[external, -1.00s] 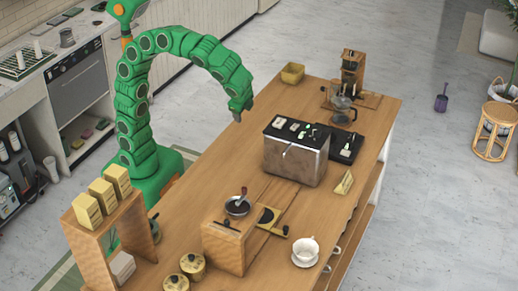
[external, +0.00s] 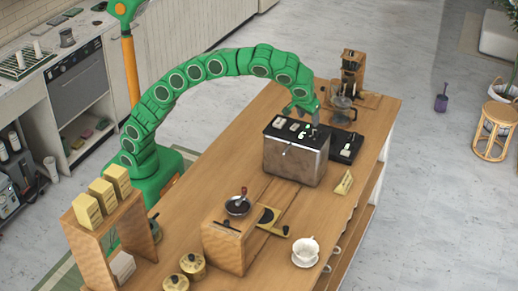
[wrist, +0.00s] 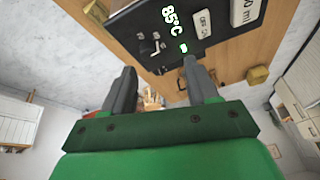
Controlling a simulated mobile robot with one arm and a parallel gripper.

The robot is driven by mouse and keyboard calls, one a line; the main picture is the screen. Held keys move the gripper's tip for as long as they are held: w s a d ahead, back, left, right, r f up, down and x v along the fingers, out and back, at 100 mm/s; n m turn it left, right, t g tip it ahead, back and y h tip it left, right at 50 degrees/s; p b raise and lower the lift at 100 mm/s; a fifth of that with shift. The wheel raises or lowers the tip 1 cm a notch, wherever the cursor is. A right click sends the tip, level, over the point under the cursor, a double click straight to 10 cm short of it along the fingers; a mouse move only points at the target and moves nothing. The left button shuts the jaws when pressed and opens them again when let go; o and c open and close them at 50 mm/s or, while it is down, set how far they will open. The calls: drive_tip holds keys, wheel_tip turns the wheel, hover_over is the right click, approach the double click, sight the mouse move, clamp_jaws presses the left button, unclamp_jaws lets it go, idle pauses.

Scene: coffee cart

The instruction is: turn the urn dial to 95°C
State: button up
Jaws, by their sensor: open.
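The urn (external: 294,163) appears to be the metal box with a black top on the wooden counter. In the wrist view its black panel (wrist: 135,25) shows a lit 85°C readout, a green light and OFF/ON and ml labels. Small grey knob-like parts (wrist: 150,45) stand on the panel; I cannot tell for sure which is the dial. My gripper (wrist: 158,68) is open, its two fingers apart with nothing held between them. In the external view my gripper (external: 315,117) is just above the right back part of the urn's top. Whether a finger touches the panel is unclear.
A black slab (external: 346,148) lies right of the urn. A glass carafe (external: 343,102) and a wooden grinder-like stand (external: 353,68) are behind. A yellow sign (external: 344,183), a white cup (external: 306,248) and a wooden box (external: 225,247) are nearer. The counter left of the urn is clear.

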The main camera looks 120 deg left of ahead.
sight(318, 130)
drive_tip(key=shift+n, duration=0.9)
drive_tip(key=shift+w+a+f, duration=0.45)
drive_tip(key=shift+a+f, duration=0.25)
drive_tip(key=shift+f, duration=0.55)
drive_tip(key=shift+w+a+f, duration=0.4)
drive_tip(key=shift+a+f, duration=0.3)
drive_tip(key=shift+f, duration=0.55)
drive_tip(key=shift+w+a+f, duration=0.45)
drive_tip(key=shift+a+f, duration=0.25)
drive_tip(key=shift+f, duration=0.55)
drive_tip(key=c, duration=1)
drive_tip(key=shift+c, duration=0.2)
